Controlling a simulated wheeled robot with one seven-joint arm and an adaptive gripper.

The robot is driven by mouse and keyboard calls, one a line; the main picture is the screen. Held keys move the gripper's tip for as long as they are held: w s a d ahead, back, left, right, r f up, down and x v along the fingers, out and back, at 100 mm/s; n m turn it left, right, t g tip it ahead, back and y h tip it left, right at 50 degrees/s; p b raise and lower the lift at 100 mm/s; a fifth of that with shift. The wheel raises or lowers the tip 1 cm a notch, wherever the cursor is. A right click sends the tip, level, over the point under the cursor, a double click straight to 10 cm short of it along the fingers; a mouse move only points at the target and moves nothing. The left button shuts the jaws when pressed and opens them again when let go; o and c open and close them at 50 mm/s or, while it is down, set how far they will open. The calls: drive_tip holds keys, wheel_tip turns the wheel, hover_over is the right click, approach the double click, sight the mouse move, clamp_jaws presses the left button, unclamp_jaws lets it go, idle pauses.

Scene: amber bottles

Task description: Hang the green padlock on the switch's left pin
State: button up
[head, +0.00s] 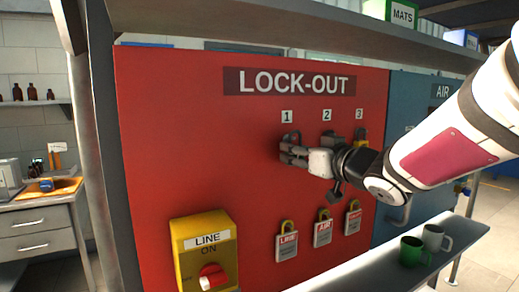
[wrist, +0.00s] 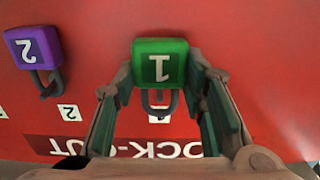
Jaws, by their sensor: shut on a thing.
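The green padlock (wrist: 160,62) bears an upside-down "1" in the wrist view, with its dark shackle pointing toward the number 1 label. My gripper (head: 291,153) is at the red board below label 1, its fingers shut on the sides of the padlock's body. It also shows in the wrist view (wrist: 161,75). In the head view my gripper mostly hides the padlock. I cannot tell whether the shackle is still on a peg. The yellow LINE switch (head: 205,256) with a red knob (head: 213,277) is at the board's lower left. Its pins are not clear.
A purple padlock (wrist: 35,48) marked 2 hangs beside the green one; a yellow padlock (head: 361,135) hangs under label 3. Red-and-white padlock-like tags (head: 287,246) hang lower. A green mug (head: 412,252) and a white mug (head: 434,238) stand on the ledge.

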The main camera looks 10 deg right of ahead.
drive_tip(key=shift+p+v, duration=1.25)
drive_tip(key=shift+v, duration=1.25)
drive_tip(key=shift+f, duration=0.1)
